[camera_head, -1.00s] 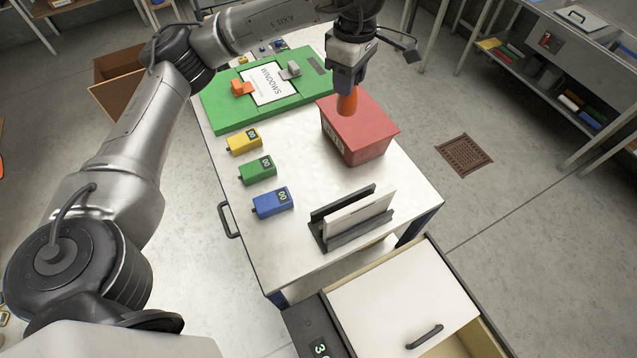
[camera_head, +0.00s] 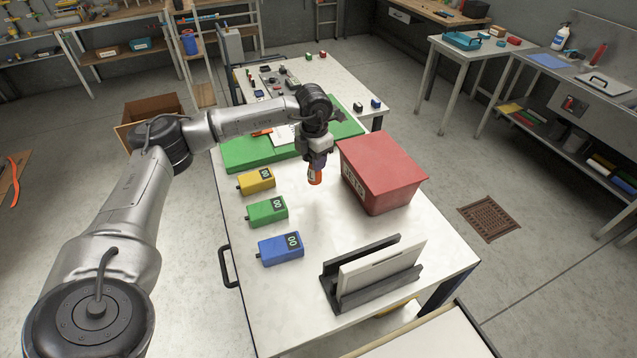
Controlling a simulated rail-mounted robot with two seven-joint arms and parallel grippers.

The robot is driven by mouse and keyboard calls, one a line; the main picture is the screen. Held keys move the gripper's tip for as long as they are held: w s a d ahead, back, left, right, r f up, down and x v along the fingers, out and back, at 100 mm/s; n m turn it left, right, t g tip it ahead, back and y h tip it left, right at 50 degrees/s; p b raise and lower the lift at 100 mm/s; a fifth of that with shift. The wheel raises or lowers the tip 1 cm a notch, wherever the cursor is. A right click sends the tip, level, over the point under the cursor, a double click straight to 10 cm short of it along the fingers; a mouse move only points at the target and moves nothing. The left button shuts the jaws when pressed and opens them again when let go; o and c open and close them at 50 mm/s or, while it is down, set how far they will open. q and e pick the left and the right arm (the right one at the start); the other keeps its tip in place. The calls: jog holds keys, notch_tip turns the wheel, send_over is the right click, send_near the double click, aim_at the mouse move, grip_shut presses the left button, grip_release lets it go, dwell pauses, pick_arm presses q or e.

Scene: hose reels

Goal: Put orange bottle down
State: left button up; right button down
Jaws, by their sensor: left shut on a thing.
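The orange bottle (camera_head: 315,176) hangs below my left gripper (camera_head: 317,161), which is shut on it. The bottle is roughly upright, with a pale label patch on its side. It is over the white table top (camera_head: 315,230), just left of the red box (camera_head: 383,172). A faint shadow lies on the table below it, so it seems to be above the surface. My right gripper is not in view.
Yellow (camera_head: 256,181), green (camera_head: 267,212) and blue (camera_head: 281,248) boxes line the table's left side. A green board (camera_head: 255,152) lies behind. A dark rack (camera_head: 370,290) holds a pale panel at the front. The table centre is clear.

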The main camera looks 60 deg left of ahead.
aim_at(314, 174)
pick_arm(q)
jog(key=shift+f, duration=2.85)
jog(key=o, duration=0.9)
jog(key=shift+f, duration=0.1)
jog(key=shift+o, duration=0.2)
jog(key=shift+r, duration=0.25)
notch_tip(314, 174, up, 12)
jog(key=shift+f, duration=0.1)
